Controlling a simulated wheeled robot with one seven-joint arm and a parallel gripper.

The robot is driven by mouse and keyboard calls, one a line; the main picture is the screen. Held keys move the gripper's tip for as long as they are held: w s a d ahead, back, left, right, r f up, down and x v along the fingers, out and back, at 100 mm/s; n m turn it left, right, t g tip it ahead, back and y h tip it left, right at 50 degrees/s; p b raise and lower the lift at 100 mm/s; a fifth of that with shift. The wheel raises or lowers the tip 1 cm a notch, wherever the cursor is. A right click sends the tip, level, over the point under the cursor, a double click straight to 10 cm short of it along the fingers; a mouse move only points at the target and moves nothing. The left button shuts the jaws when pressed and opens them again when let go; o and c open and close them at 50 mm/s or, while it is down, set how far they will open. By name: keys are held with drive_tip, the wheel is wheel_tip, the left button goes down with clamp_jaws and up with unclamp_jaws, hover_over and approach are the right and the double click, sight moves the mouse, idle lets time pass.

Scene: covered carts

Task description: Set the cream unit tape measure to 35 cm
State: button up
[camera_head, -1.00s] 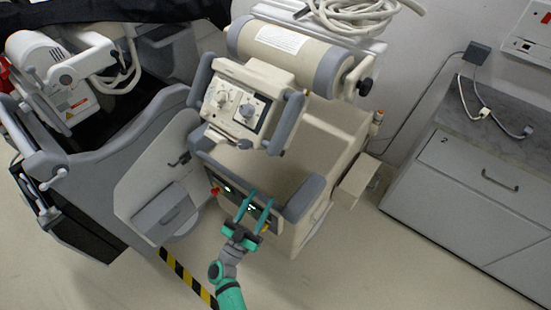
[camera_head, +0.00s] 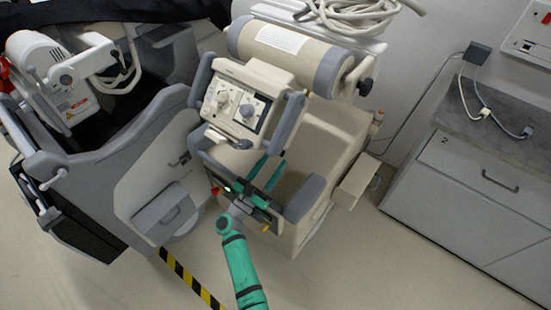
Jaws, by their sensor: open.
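The cream unit (camera_head: 318,150) is a wheeled medical-looking machine in the middle of the picture, with a tilted control head (camera_head: 240,106) bearing two knobs, and grey handles. A dark panel with small green lights (camera_head: 232,188) is on its near face. No tape measure can be made out; the control head may hide part of the unit. My gripper (camera_head: 268,170) is open, with two teal fingers pointing up and to the right, over the unit's near side just below the control head. I cannot tell whether it touches the unit. My wrist covers part of the lit panel.
A grey cart (camera_head: 110,165) stands close on the left with a white device (camera_head: 62,70) on it. A grey drawer cabinet (camera_head: 470,185) is at the right. A coiled pale hose (camera_head: 365,15) lies at the top.

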drive_tip(key=shift+x, duration=1)
